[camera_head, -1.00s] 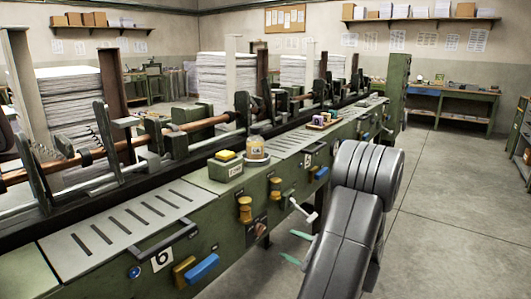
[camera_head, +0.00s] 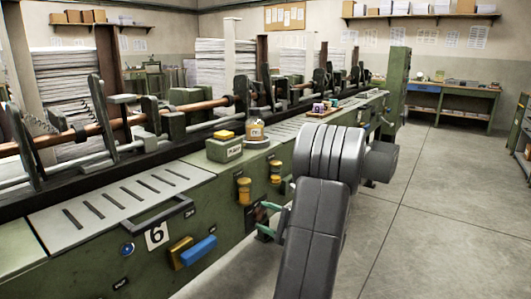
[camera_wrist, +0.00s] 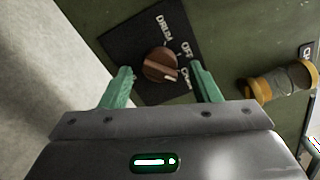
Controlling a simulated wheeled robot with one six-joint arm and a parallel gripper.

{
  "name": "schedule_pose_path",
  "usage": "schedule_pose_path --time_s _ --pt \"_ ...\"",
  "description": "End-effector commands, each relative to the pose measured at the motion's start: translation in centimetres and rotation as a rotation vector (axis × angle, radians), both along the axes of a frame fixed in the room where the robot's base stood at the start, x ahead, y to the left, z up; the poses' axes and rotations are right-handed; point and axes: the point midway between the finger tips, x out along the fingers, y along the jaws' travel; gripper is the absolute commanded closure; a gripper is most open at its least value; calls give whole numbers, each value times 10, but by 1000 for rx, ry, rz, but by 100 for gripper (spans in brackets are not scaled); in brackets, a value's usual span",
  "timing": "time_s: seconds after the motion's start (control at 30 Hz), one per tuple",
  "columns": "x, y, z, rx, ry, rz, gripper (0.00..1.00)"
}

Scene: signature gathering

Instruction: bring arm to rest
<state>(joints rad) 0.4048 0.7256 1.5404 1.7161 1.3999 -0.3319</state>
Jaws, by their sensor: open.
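My gripper (camera_wrist: 161,82) is open in the wrist view, its two green fingers apart and nothing seen held between them. A brown rotary knob (camera_wrist: 160,65) on a black plate (camera_wrist: 122,38) appears between the fingertips; I cannot tell whether they touch it. White lettering on the plate includes "DRUM" and "OFF". In the head view my gripper (camera_head: 265,221) is partly hidden behind my grey arm, at the green machine's front panel (camera_head: 215,215).
A yellow-brown handle (camera_wrist: 280,83) sticks out right of the plate. On the machine's top ledge stand a green box with a yellow pad (camera_head: 224,147), a jar (camera_head: 257,131) and a small tray (camera_head: 325,110). Open concrete floor (camera_head: 430,220) lies to the right.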

Motion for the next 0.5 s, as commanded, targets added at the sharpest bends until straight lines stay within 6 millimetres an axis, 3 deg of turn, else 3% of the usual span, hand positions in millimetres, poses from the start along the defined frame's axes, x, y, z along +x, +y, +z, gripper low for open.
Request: schedule_pose_path --time_s 0.5 --pt "0 0 -1 -302 -414 0 44"
